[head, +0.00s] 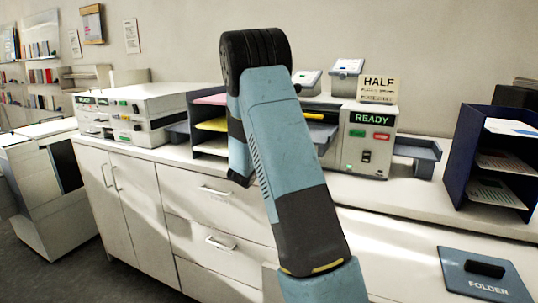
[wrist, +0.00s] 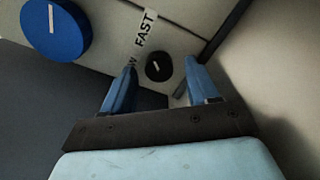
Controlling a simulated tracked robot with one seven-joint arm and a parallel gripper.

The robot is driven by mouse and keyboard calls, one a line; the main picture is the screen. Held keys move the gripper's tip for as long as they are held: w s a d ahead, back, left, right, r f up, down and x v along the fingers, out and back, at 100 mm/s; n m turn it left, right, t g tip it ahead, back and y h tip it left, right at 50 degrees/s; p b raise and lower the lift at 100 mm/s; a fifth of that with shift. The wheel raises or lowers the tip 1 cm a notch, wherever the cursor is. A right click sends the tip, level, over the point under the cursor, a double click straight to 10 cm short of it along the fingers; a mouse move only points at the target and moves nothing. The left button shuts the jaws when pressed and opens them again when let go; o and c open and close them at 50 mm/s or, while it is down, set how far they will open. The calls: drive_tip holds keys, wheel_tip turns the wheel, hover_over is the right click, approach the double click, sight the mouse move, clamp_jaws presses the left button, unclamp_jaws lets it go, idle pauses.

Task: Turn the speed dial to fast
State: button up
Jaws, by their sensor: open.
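The speed dial (wrist: 158,67) is a small round black knob with a short white mark, on a pale panel in the wrist view. A white FAST label (wrist: 146,28) is beside it. Another label, partly hidden by a finger, shows a "W". I cannot tell which label the mark points to. My gripper (wrist: 160,63) is open, with its two blue fingers on either side of the dial. Whether they touch it is unclear. In the head view my arm hides the gripper and the dial.
A larger blue knob (wrist: 55,28) with a white mark is at upper left in the wrist view. In the head view, a READY machine (head: 368,152), another machine (head: 120,110), a dark-blue sorter (head: 462,160) and a FOLDER plate (head: 482,283) are on the counters.

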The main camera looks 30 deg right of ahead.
drive_tip(key=v, duration=1.4)
drive_tip(key=s+d+r+m+g+y, duration=0.2)
drive_tip(key=s+r+m+g, duration=0.25)
drive_tip(key=s, duration=0.65)
drive_tip(key=s+d+r+m+g+y, duration=0.1)
drive_tip(key=s+r+m+g, duration=0.2)
drive_tip(key=s+m+g, duration=0.5)
drive_tip(key=s+a+r+m+t+y, duration=0.1)
drive_tip(key=s+a+r+t+y, duration=0.1)
drive_tip(key=s+a+y, duration=0.3)
drive_tip(key=s+a+r+m+t+y, duration=0.1)
drive_tip(key=s+a+t+y, duration=0.4)
drive_tip(key=s+a, duration=0.5)
drive_tip(key=s+r+y, duration=0.1)
drive_tip(key=s, duration=0.1)
drive_tip(key=shift+s+a+r, duration=0.2)
drive_tip(key=shift+s+r, duration=0.15)
